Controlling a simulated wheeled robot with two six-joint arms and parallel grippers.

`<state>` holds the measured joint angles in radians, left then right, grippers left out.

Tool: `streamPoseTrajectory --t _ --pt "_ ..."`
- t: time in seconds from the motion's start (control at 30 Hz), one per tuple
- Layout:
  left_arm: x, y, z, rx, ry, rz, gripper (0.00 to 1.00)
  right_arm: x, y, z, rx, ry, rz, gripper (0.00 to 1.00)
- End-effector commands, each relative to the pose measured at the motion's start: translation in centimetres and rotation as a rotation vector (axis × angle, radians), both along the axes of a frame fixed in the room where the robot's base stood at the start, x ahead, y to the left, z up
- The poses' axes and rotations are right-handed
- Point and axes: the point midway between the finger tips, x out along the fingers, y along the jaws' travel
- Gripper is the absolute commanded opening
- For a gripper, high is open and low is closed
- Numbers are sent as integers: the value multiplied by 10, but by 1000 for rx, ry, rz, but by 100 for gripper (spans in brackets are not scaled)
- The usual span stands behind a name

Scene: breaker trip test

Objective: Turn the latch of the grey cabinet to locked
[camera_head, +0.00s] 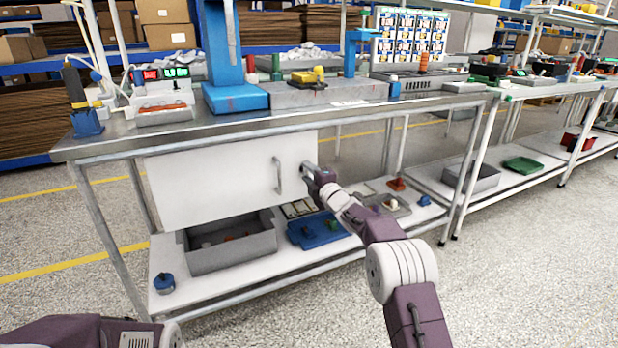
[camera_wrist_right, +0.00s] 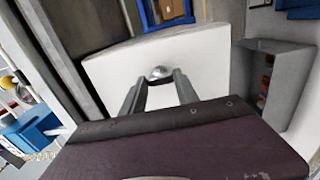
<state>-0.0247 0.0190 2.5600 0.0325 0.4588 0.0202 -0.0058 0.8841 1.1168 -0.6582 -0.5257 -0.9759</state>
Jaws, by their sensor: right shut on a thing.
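The cabinet (camera_head: 215,185) hangs under the bench top, with a pale, closed-looking front and a vertical bar handle (camera_head: 278,175). My right gripper (camera_head: 306,168) is at the right edge of this front, just right of the handle. In the right wrist view, the gripper (camera_wrist_right: 159,80) has its two fingers on either side of a small rounded metal latch knob (camera_wrist_right: 158,72) on the pale panel (camera_wrist_right: 210,65), and is shut on it. The knob's turn position cannot be told. Only part of my left arm shows at the bottom left; its gripper is out of view.
The bench top (camera_head: 300,118) overhangs the cabinet. On the lower shelf below are a grey bin (camera_head: 232,255), a blue tray (camera_head: 318,230) and a blue knob-like part (camera_head: 164,283). Open floor lies in front of the bench.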

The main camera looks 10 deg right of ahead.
Motion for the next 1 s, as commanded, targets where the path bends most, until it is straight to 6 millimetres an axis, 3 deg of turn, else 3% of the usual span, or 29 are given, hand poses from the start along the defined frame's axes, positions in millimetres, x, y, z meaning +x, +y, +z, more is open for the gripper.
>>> streamPoseTrajectory --t 0.53,0.57,0.6,1.0 --pt "0 0 -2 0 0 0 0 0 0 -1 -22 -5 1 0" --pt "0 0 -2 0 0 0 0 0 0 -1 -22 -5 1 45" --pt "0 0 -2 0 0 0 0 0 0 -1 -22 -5 1 56" --pt "0 0 -1 0 0 0 0 -3 -1 1 -19 -6 1 58"
